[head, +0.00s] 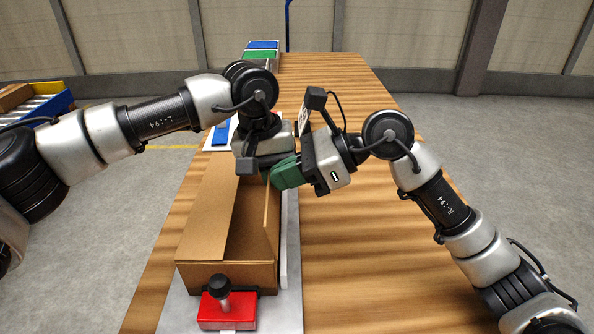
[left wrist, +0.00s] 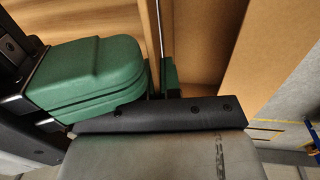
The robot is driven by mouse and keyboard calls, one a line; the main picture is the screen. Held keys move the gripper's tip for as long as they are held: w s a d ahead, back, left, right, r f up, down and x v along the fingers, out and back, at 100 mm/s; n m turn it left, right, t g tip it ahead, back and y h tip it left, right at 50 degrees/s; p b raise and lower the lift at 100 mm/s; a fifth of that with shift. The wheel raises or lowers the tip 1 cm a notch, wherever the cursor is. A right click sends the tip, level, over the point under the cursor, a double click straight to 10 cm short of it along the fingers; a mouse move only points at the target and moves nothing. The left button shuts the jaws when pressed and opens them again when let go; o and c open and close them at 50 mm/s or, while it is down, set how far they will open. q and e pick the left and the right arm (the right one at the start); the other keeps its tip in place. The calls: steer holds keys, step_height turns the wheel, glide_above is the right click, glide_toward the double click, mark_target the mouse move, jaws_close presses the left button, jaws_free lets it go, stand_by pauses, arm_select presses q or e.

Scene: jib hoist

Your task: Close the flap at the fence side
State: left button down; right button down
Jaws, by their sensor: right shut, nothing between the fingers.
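An open cardboard box (head: 228,276) stands on the table. Its fence-side flap (head: 271,220) stands up steeply along the right side, next to a pale fence strip (head: 291,240). The opposite flap (head: 206,218) slopes on the left. My right gripper (head: 284,173) is shut, its green fingers close to the far end of the fence-side flap; I cannot tell if they touch. My left gripper (head: 258,168) is over the far end of the box, its fingers mostly hidden. The left wrist view shows green finger parts (left wrist: 169,76) beside a thin upright cardboard edge, and the right gripper's green fingers (left wrist: 95,80).
A red block with a black knob (head: 226,308) stands at the box's near end. Green and blue bins (head: 259,55) stand at the table's far end. A blue item (head: 220,133) lies beyond the box. The table (head: 355,240) right of the box is clear.

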arm_select(q)
steer(key=shift+s+d+r, duration=0.1)
steer(key=shift+s+d, duration=0.05)
steer(key=shift+d, duration=0.05)
arm_select(e)
steer(key=shift+s+a, duration=0.15)
steer(key=shift+a, duration=0.55)
arm_select(q)
steer(key=c, duration=1.3)
jaws_free()
arm_select(e)
steer(key=shift+a+f, duration=0.1)
